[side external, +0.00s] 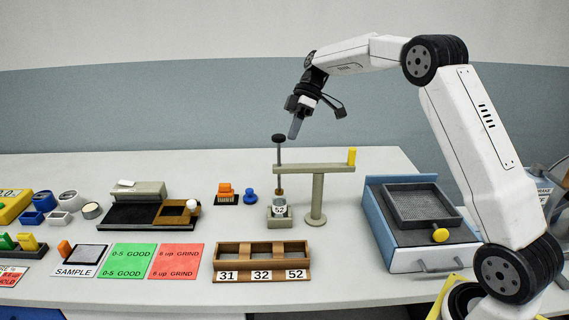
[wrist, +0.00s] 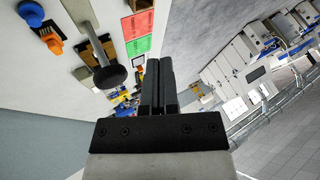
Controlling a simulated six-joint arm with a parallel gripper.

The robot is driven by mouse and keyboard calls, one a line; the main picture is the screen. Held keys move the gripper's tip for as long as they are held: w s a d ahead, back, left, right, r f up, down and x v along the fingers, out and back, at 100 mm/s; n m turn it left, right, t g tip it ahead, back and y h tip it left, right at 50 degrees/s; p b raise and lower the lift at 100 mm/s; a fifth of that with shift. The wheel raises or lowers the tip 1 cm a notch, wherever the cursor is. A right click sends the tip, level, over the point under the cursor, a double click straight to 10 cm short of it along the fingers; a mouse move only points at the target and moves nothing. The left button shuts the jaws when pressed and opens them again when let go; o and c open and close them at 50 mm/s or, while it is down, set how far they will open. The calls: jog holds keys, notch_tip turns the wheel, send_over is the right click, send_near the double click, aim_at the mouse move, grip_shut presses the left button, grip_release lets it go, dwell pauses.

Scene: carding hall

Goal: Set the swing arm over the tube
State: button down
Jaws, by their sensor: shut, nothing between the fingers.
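The swing arm (side external: 313,168) is a beige bar on a round post (side external: 317,200), with a yellow peg (side external: 351,156) at its right end. A rod with a black knob (side external: 278,138) passes through its left end; the knob also shows in the wrist view (wrist: 110,76). In the side view the rod's brown lower tip lines up just above the tube (side external: 280,203), which stands in a small grey-green block marked 52. Whether they touch is unclear. My gripper (side external: 294,132) is shut and empty, above and slightly right of the knob; its fingers (wrist: 157,75) show beside the knob in the wrist view.
A wooden rack (side external: 262,261) marked 31, 32, 52 stands in front. A blue box with a mesh tray (side external: 423,204) is at right. Green and red cards (side external: 176,261) lie left of the rack. An orange brush (side external: 224,192) and blue knob (side external: 251,195) are behind.

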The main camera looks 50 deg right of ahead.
jog(key=shift+s+a+r, duration=0.1)
jog(key=shift+s+r, duration=0.25)
jog(key=shift+s, duration=0.55)
jog(key=shift+s+a+r, duration=0.1)
jog(key=shift+s+r, duration=0.3)
jog(key=shift+s, duration=0.55)
jog(key=shift+s+a+r, duration=0.1)
jog(key=shift+s+r, duration=0.25)
jog(key=shift+s, duration=0.55)
jog(key=shift+a+f, duration=0.1)
jog(key=s+a+f+m+t+h, duration=0.1)
jog(key=s+a+f+m+h, duration=0.2)
jog(key=s+f, duration=0.5)
jog(key=s+a+f+m+t+h, duration=0.2)
jog(key=s+a+f+m+h, duration=0.2)
jog(key=s+a+f+m, duration=0.2)
notch_tip(320, 180, down, 2)
jog(key=s+m, duration=0.1)
jog(key=s, duration=0.1)
jog(key=shift+s+m+t, duration=0.3)
jog(key=shift+s+m, duration=0.05)
jog(key=shift+m, duration=0.05)
jog(key=shift+w, duration=0.1)
